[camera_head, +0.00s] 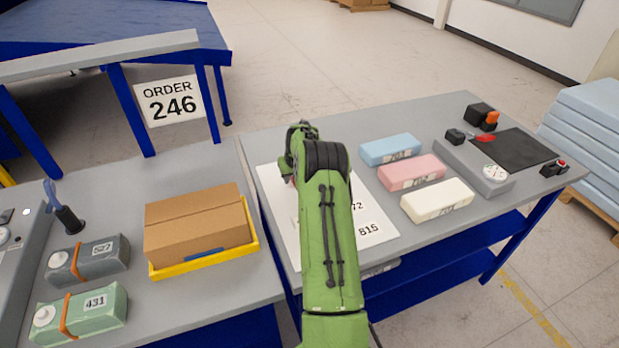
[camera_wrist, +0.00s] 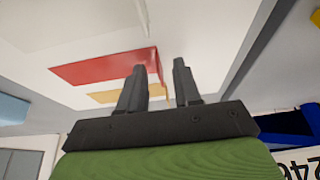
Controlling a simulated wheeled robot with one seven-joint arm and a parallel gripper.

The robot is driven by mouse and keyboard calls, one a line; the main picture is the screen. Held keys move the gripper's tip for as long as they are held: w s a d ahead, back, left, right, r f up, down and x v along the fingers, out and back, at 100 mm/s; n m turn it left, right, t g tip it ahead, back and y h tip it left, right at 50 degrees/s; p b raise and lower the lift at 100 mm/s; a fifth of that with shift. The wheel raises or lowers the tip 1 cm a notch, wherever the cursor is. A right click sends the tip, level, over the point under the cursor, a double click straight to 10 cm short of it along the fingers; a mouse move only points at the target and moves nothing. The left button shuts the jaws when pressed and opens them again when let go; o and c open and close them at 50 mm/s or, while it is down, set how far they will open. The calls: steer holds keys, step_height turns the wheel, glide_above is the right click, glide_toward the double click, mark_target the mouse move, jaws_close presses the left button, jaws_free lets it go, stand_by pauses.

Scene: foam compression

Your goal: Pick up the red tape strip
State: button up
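In the wrist view a flat red tape strip (camera_wrist: 103,67) lies on a white sheet (camera_wrist: 45,25), with a yellow strip (camera_wrist: 115,96) next to it. My gripper (camera_wrist: 160,72) is open, with a clear gap between its two dark fingers. The fingertips are near the right end of the red strip, and nothing is seen held between them. Whether they touch the strip I cannot tell. In the head view my green arm covers most of the white sheet (camera_head: 375,215) and hides my fingertips and the red strip.
Blue (camera_head: 389,149), pink (camera_head: 410,173) and white (camera_head: 437,200) foam blocks lie right of the sheet on the grey table. A cardboard box (camera_head: 197,222) in a yellow tray (camera_head: 205,262) stands on the left table. A device with a black pad (camera_head: 511,149) is at the far right.

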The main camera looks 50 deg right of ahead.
jaws_close()
